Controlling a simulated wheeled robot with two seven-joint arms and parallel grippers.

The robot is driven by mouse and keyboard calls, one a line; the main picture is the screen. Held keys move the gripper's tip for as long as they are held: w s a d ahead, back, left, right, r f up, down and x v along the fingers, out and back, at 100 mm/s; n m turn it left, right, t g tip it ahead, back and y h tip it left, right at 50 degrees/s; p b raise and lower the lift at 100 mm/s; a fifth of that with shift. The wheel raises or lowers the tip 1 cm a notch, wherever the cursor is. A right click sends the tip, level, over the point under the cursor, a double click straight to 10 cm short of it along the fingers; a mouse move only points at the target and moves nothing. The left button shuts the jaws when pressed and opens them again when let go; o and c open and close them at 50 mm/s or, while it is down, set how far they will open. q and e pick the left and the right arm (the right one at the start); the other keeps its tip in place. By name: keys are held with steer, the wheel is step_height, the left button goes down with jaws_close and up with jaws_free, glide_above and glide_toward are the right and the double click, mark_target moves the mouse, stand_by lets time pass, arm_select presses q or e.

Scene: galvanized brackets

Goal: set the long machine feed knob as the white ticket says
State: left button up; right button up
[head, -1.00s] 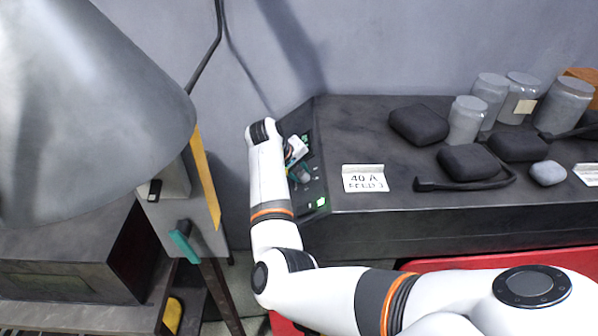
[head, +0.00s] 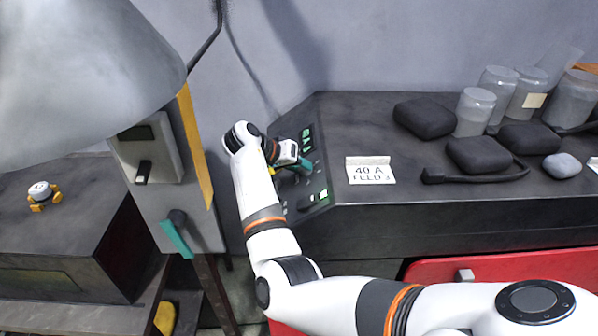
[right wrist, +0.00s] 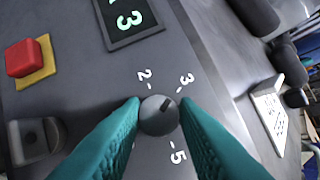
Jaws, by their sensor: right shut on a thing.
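The white ticket (head: 370,170) stands on the dark machine top in the head view and reads "40 A" above "FEED 3". The feed knob (right wrist: 159,117) is a round grey knob with a dark mark at its upper right, pointing toward the printed 3. Printed 2 and 5 also show around it; other numerals are hidden by the fingers. My right gripper (right wrist: 159,110) is shut on the knob, one teal finger on each side. In the head view my right gripper (head: 304,166) is at the sloped panel. My left gripper is not in view.
A display (right wrist: 129,20) beside the knob shows a green 3. A red button (right wrist: 24,58) on a yellow base is nearby. Jars (head: 474,112) and black pouches (head: 424,119) stand right of the ticket. A grey lamp shade (head: 80,75) hangs at upper left.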

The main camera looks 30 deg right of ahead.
steer(key=shift+f+m, duration=0.1)
steer(key=shift+m, duration=0.2)
steer(key=shift+b, duration=0.3)
steer(key=o, duration=1)
steer(key=shift+c, duration=0.2)
steer(key=shift+r, duration=0.2)
step_height(320, 180, up, 10)
steer(key=b, duration=0.2)
steer(key=shift+f+b, duration=0.15)
steer(key=shift+b, duration=0.25)
